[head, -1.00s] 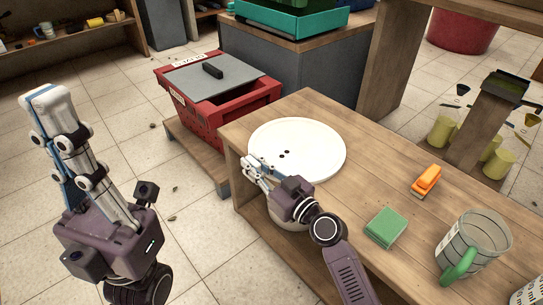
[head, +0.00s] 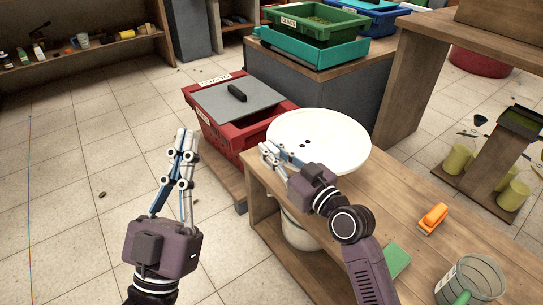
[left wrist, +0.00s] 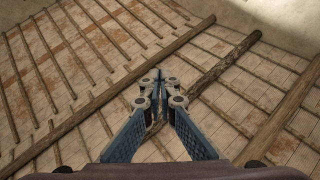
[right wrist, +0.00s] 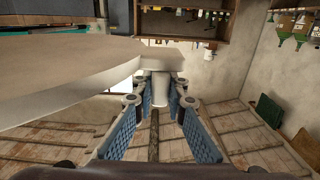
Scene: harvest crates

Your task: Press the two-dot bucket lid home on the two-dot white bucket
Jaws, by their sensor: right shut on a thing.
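The white round lid (head: 335,128) with two dark dots lies about level over the far left end of the wooden bench. I cannot tell from the head view what it rests on. My right gripper (head: 268,153) is shut at its near-left edge; the right wrist view shows the lid (right wrist: 60,85) with a white piece between the fingers (right wrist: 160,82). A white rounded body (head: 300,235), maybe the bucket, shows below the bench top, mostly hidden by my right arm; no dots show on it. My left gripper (head: 187,135) is shut, empty, over the floor left of the bench.
A red crate (head: 215,130) with a grey cover stands behind the bench's left end. An orange tool (head: 433,218), a green block (head: 396,260) and a clear measuring jug (head: 470,280) are on the bench (head: 400,205).

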